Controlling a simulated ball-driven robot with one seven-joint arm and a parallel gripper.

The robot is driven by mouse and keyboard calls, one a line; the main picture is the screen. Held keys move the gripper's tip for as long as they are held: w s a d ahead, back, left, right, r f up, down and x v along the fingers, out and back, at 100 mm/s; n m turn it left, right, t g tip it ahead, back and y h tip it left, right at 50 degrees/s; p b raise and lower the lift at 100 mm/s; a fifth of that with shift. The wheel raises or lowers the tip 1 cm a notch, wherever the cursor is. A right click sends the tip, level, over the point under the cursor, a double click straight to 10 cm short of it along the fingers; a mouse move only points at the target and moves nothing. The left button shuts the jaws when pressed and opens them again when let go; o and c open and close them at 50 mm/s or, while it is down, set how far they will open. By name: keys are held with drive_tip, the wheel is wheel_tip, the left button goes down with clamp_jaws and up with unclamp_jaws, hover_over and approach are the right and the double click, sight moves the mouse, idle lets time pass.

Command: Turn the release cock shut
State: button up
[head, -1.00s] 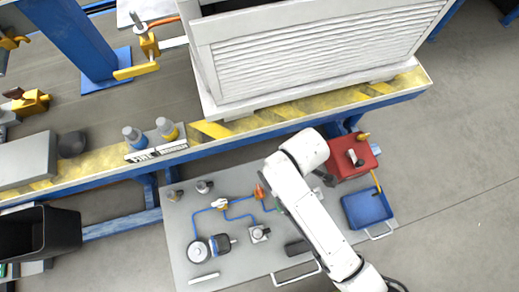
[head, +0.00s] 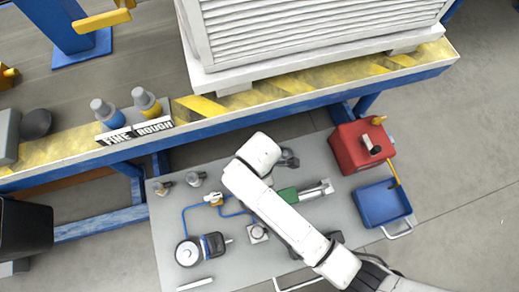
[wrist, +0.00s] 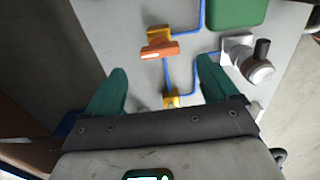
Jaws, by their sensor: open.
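In the wrist view a cock with an orange handle (wrist: 160,49) on a yellow body sits on the grey panel. A smaller yellow fitting (wrist: 172,99) lies below it on the blue line. I cannot tell for sure which one is the release cock. In the head view my arm hides the orange-handled cock; a yellow fitting with a white handle (head: 213,198) shows left of the arm.
A grey-white fitting with a black knob (wrist: 252,62) stands right of the right finger, close to it. A green block (wrist: 236,12) is above it. A red box (head: 360,150) and blue tray (head: 382,204) are at the panel's right. The workbench edge (head: 230,120) runs behind.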

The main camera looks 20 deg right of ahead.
wheel_tip(320, 180, down, 5)
drive_tip(key=shift+f+b, duration=0.15)
drive_tip(key=shift+b, duration=0.9)
drive_tip(key=shift+c, duration=0.3)
drive_tip(key=c, duration=1)
